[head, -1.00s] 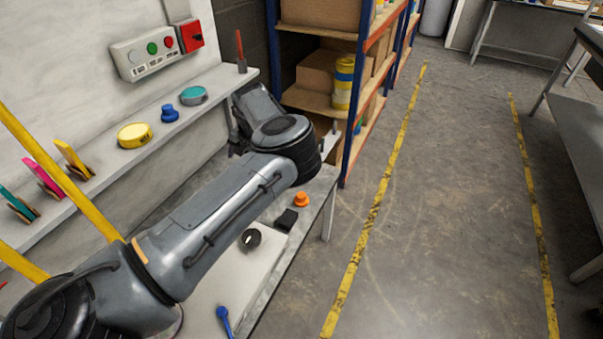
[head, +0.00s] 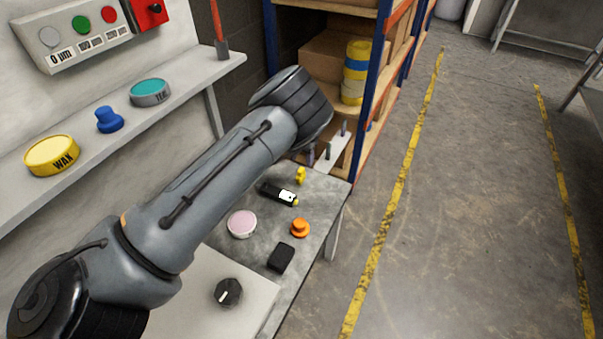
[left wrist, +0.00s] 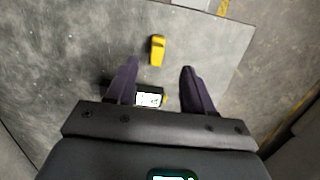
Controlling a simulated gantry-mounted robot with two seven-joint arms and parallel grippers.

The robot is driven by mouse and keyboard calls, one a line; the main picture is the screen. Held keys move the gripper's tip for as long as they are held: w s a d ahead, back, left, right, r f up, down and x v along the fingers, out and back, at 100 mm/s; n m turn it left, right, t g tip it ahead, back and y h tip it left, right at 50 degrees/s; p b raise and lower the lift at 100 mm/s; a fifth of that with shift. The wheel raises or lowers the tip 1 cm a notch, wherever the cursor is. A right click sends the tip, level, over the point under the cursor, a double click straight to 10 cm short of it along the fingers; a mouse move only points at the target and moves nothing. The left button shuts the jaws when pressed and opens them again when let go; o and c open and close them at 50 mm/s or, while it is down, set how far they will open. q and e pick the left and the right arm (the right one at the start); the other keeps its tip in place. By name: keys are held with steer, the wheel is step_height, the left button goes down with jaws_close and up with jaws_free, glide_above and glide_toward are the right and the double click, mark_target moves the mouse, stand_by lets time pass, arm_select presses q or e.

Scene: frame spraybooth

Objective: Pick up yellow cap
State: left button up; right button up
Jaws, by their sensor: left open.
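The small yellow cap (head: 300,175) lies on the grey bench top near its far edge. In the left wrist view the yellow cap (left wrist: 157,50) lies just beyond the fingertips, roughly midway between them. My left gripper (left wrist: 159,68) is open and empty, with its two dark fingers pointing toward the bench. In the head view my left forearm reaches over the bench and mostly hides that gripper. My right gripper is not in view.
A dark device with a white label (head: 280,194) lies near the cap and shows partly behind the left finger in the wrist view. A pink disc (head: 242,224), an orange knob (head: 300,228) and a black block (head: 281,257) are nearer. A shelf rack (head: 370,100) stands behind.

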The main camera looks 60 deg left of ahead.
mark_target(301, 170)
arm_select(q)
step_height(301, 170, down, 4)
steer(key=shift+r+b, duration=0.15)
steer(key=shift+b, duration=0.45)
steer(key=shift+w+a+f, duration=0.1)
steer(key=shift+f, duration=0.1)
steer(key=f+b, duration=0.3)
steer(key=f, duration=0.1)
steer(key=shift+a+f+b, duration=0.2)
steer(key=shift+f+b, duration=0.2)
steer(key=shift+c, duration=0.8)
jaws_close()
